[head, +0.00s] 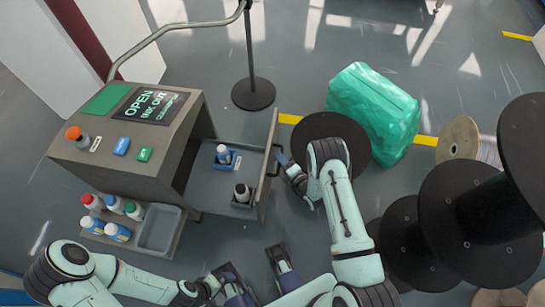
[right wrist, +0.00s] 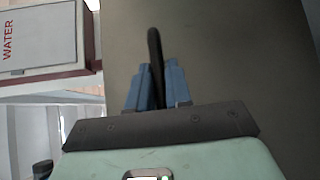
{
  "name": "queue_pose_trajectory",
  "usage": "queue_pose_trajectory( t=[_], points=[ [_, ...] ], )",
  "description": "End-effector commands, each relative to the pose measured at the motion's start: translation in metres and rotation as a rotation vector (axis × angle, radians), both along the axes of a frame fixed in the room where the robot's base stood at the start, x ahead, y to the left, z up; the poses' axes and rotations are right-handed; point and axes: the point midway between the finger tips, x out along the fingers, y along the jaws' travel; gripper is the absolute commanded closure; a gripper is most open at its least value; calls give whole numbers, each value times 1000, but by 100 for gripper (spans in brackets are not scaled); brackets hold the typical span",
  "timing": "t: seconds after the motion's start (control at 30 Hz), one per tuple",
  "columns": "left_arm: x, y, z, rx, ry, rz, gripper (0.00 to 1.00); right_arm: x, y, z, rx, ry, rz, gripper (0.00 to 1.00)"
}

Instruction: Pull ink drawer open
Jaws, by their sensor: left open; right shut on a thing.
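The ink drawer (head: 208,188) stands pulled out from the right side of the grey console, its front panel (head: 267,165) well clear of the cabinet. Inside are a white bottle (head: 222,153) in a blue holder and a dark-and-white bottle (head: 242,192) in a dark holder. My right gripper (head: 283,160) is at the drawer's outer face, shut on the dark drawer handle. In the right wrist view the handle (right wrist: 155,55) stands between its blue fingers (right wrist: 158,88). My left gripper (head: 254,265) is open and empty in front of the drawer, near the lower edge.
The console has a screen reading OPEN INK OUT (head: 150,104), an orange knob (head: 74,133) and a side shelf with several bottles (head: 113,205). A green wrapped bundle (head: 373,112) and black spools (head: 480,220) crowd the right. A black post base (head: 254,94) stands behind.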

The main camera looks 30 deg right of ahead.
Motion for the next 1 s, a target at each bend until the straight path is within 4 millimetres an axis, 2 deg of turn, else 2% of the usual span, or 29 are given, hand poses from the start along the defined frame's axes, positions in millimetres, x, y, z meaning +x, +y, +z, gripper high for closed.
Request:
queue_pose_trajectory(
  t=[0.43,0.47,0.5,0.83,1.0],
  points=[
    [0,0,0,0,0,0,0,-2,-2,1,2,-2,2,100],
    [0,0,0,0,0,0,0,-2,-2,1,2,-2,2,74],
    [0,0,0,0,0,0,0,-2,-2,1,1,-3,2,61],
    [0,0,0,0,0,0,0,-4,-3,0,0,0,1,61],
    [-1,0,4,0,3,-1,0,-23,-6,3,-1,3,-1,61]
  ],
)
